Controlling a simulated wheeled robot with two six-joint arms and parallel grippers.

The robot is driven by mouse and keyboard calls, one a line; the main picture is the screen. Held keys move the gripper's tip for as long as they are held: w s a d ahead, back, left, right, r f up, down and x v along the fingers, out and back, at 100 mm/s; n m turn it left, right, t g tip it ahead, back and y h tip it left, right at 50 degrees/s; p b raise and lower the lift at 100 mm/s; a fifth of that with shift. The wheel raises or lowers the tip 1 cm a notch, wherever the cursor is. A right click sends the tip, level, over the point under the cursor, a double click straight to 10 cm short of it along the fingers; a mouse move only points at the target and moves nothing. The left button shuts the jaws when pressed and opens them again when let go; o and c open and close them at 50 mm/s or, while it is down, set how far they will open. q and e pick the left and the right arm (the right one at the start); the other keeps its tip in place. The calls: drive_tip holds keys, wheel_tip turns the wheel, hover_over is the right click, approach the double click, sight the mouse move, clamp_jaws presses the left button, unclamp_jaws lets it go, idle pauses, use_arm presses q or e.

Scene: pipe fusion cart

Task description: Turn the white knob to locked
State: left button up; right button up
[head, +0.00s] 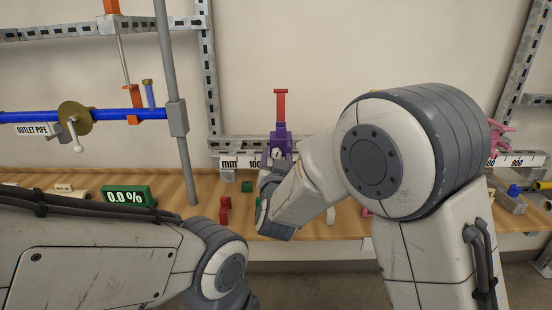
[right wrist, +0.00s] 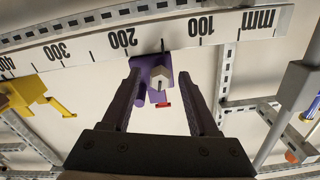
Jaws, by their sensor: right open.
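The white knob (right wrist: 158,76) sits on the purple slider (right wrist: 140,95), which is mounted on the white millimetre scale rail (right wrist: 100,51). My right gripper (right wrist: 159,77) is open in the right wrist view, with one dark finger on each side of the knob. I cannot tell whether the fingers touch it. In the head view the purple slider (head: 278,135), with a red upright piece (head: 281,105), stands behind my right wrist. The knob shows there as a small pale shape (head: 279,154), and my right gripper is mostly hidden by its own arm. My left gripper is out of view.
A blue outlet pipe (head: 120,115) with a brass disc crosses the left. A grey post (head: 176,118) stands between it and the slider. The wooden shelf (head: 310,222) holds a green 0.0 % display (head: 130,196) and small red blocks (head: 225,210). A yellow piece (right wrist: 40,95) hangs along the rail.

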clamp_jaws()
